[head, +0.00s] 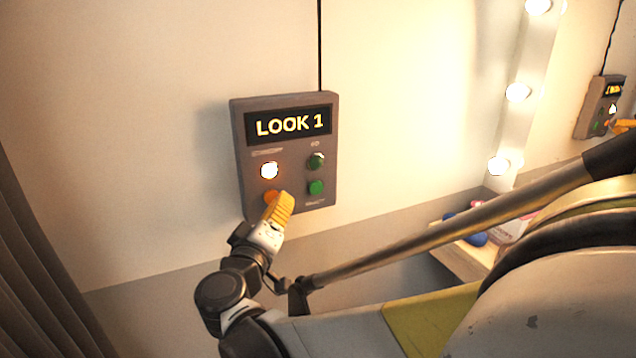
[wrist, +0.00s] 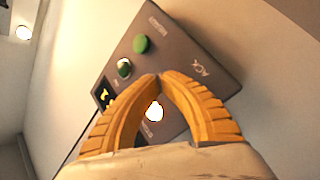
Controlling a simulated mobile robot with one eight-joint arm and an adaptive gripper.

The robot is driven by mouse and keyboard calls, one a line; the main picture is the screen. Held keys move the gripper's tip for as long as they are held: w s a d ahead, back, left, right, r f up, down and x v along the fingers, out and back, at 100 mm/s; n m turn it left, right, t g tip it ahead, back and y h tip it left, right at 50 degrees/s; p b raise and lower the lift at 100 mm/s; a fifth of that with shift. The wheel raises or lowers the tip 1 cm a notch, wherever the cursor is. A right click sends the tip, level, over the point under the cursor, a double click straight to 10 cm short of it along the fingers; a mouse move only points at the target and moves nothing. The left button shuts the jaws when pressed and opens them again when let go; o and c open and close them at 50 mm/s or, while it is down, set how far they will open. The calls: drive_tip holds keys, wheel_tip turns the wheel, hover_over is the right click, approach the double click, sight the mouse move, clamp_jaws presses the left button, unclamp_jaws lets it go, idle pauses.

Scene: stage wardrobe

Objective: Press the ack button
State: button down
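The grey control panel (head: 243,150) hangs on the wall with a dark display (head: 292,125) reading "LOOK 1". Its orange lower-left button (head: 270,197) is partly covered by my gripper (head: 281,203). In the wrist view the "ACK" label (wrist: 201,70) shows on the panel (wrist: 185,48), and the button beside it is hidden behind my fingertips. My gripper (wrist: 159,77) is shut and empty, its yellow fingertips together in front of that button. I cannot tell whether they touch it.
A lit button (head: 269,170) is above the orange one. Two green buttons, upper (head: 317,161) and lower (head: 316,188), are on the right. A bulb strip (head: 517,92) and a shelf (head: 468,262) with items are further right. A dark curtain (head: 38,270) hangs at left.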

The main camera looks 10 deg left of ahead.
drive_tip(key=shift+w+a, duration=0.2)
drive_tip(key=shift+w, duration=0.1)
drive_tip(key=shift+w+a, duration=0.2)
drive_tip(key=shift+w, duration=0.15)
idle(0.7)
idle(0.3)
drive_tip(key=shift+s+d, duration=0.45)
drive_tip(key=shift+s, duration=0.25)
drive_tip(key=shift+s, duration=0.1)
drive_tip(key=shift+s+d, duration=0.45)
drive_tip(key=shift+s, duration=0.25)
drive_tip(key=shift+s+d, duration=0.4)
drive_tip(key=shift+s, duration=0.25)
drive_tip(key=shift+s+d, duration=0.45)
drive_tip(key=shift+s, duration=0.25)
